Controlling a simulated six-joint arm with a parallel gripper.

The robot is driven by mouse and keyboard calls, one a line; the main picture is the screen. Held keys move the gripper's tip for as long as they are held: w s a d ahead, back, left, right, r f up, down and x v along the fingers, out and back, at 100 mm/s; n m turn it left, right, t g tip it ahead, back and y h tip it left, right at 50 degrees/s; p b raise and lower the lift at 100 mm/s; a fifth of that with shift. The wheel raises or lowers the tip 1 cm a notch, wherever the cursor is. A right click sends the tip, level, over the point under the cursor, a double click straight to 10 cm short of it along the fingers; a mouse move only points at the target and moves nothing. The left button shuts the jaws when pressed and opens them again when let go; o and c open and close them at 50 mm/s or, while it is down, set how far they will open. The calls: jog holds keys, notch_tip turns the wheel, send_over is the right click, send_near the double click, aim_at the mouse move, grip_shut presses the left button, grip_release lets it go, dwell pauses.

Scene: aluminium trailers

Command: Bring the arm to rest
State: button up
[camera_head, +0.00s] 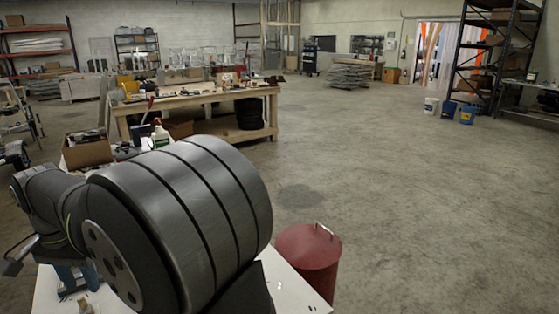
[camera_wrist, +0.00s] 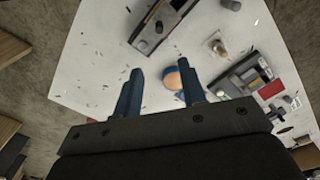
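My gripper shows in the wrist view (camera_wrist: 158,92) with its two blue fingers well apart and nothing held between them. It points down at a white table (camera_wrist: 90,60), and the fingertips look clear of the tabletop. A round orange and blue object (camera_wrist: 173,80) shows beyond and between the fingers, partly cut off by the right finger. In the head view my arm covers the lower left, and blue fingers show low down near the table at the left edge.
Dark box-like items (camera_wrist: 160,22) and (camera_wrist: 245,82) lie on the table. A red bin (camera_head: 310,258) stands at the table's right side in the head view. A cardboard box (camera_head: 88,150) and a wooden workbench (camera_head: 200,100) are behind. The floor (camera_head: 420,200) at right is open.

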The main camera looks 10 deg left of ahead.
notch_tip(320, 180, down, 17)
jog(key=shift+f, duration=0.2)
dwell(0.4)
jog(key=shift+r, duration=0.1)
jog(key=shift+f, duration=0.25)
jog(key=shift+s+d+r+n, duration=0.15)
jog(key=shift+s+d+n, duration=0.2)
jog(key=shift+n, duration=0.55)
jog(key=shift+s+d+n, duration=0.25)
jog(key=shift+d+n, duration=0.1)
jog(key=shift+n, duration=0.45)
jog(key=d+n, duration=0.1)
jog(key=n, duration=0.1)
jog(key=d+n, duration=0.1)
jog(key=n, duration=0.1)
jog(key=shift+s+d+n, duration=0.2)
jog(key=shift+s+n, duration=0.1)
jog(key=shift+s, duration=0.1)
jog(key=d+n, duration=0.1)
jog(key=n, duration=0.1)
jog(key=d+n, duration=0.1)
jog(key=n, duration=0.1)
jog(key=shift+w+d, duration=0.1)
jog(key=shift+d, duration=0.05)
jog(key=shift+w+d+n, duration=0.2)
jog(key=shift+d+n, duration=0.25)
jog(key=shift+n, duration=0.6)
jog(key=shift+w+d+n, duration=0.2)
jog(key=shift+d+n, duration=0.25)
jog(key=shift+n, duration=0.6)
